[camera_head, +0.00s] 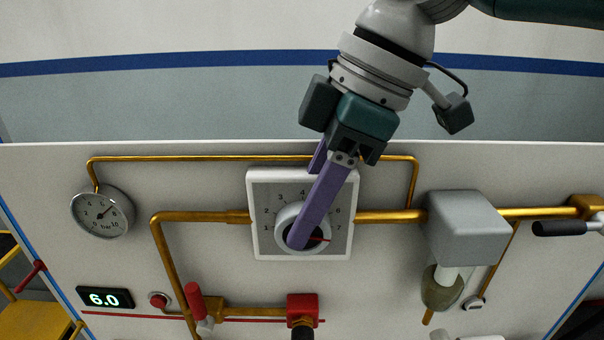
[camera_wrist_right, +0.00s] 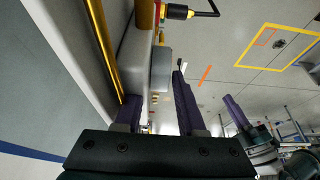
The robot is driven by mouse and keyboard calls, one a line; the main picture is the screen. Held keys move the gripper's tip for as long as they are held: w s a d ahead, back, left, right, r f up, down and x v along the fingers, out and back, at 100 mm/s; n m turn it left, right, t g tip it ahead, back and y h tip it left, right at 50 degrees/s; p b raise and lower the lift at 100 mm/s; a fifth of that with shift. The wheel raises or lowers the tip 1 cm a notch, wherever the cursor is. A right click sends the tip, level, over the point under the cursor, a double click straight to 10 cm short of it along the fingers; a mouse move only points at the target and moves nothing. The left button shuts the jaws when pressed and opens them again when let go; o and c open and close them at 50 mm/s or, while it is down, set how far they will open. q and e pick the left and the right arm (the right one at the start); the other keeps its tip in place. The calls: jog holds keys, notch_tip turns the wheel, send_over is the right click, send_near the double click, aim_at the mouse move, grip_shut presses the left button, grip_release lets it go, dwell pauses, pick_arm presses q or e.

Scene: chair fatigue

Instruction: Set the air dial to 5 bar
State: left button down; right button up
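The air dial (camera_head: 258,240) is a white square plate with numbers around a grey round knob (camera_head: 283,214). A red mark at the knob points right; its scale is partly covered. My right gripper (camera_head: 303,234) reaches down from above, its purple fingers crossing the dial and hiding part of the knob. In the right wrist view the fingers (camera_wrist_right: 155,88) stand apart, so the gripper is open. I cannot tell whether they touch the knob. A green display (camera_head: 105,297) reads 6.0. A round gauge (camera_head: 102,212) has its needle pointing up right.
Brass pipes (camera_head: 190,216) run across the white panel (camera_head: 205,277). A grey block (camera_head: 468,228) with a bowl below stands right of the dial. A red-handled valve (camera_head: 193,299) and a red fitting (camera_head: 302,306) sit below it. A black lever (camera_head: 560,228) is at right.

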jog(key=shift+a+f, duration=0.1)
jog(key=shift+f, duration=0.25)
grip_shut()
